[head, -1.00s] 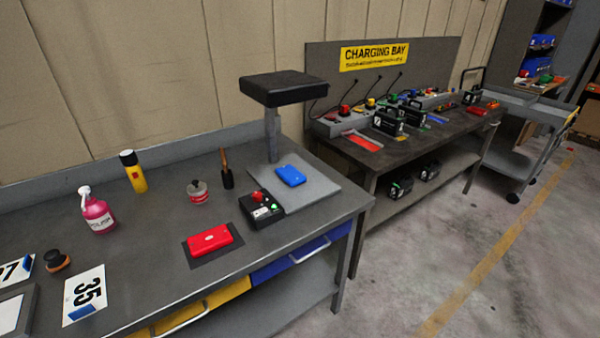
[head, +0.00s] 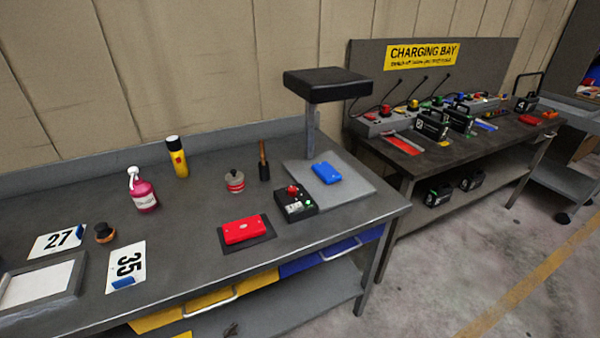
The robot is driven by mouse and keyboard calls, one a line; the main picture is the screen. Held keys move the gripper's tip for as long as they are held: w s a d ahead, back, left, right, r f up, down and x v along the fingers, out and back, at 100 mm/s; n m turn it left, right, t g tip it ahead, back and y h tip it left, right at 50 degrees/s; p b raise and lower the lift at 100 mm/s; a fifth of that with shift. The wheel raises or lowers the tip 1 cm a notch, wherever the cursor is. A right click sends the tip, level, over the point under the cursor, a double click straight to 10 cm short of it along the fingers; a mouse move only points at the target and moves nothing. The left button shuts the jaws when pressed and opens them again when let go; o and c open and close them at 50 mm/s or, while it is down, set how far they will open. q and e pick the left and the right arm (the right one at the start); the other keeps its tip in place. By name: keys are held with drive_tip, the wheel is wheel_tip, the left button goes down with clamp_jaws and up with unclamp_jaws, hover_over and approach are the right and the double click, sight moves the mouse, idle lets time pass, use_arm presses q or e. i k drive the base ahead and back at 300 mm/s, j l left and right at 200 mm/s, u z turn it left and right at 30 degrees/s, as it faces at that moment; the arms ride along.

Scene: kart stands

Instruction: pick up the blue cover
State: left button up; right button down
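The blue cover (head: 327,173) lies flat on a grey plate (head: 356,184) on the right part of the workbench, beneath a black padded head on a post. A red cover (head: 243,230) of similar shape lies on a dark mat nearer the front edge. Neither of my grippers can be made out in the head view.
A black control box (head: 296,204) with a red button sits just in front of the blue cover. The black press head (head: 327,86) overhangs the plate. A pink bottle (head: 142,191), a yellow can (head: 177,157) and number cards stand or lie to the left.

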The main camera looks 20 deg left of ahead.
sight(326, 171)
drive_tip(key=i+l+u, duration=0.1)
drive_tip(key=u, duration=0.3)
drive_tip(key=i+l+u, duration=0.15)
drive_tip(key=u, duration=0.2)
drive_tip(key=l+u, duration=0.25)
drive_tip(key=u, duration=0.15)
drive_tip(key=i+l+u, duration=0.15)
drive_tip(key=u, duration=0.25)
drive_tip(key=k+l, duration=0.05)
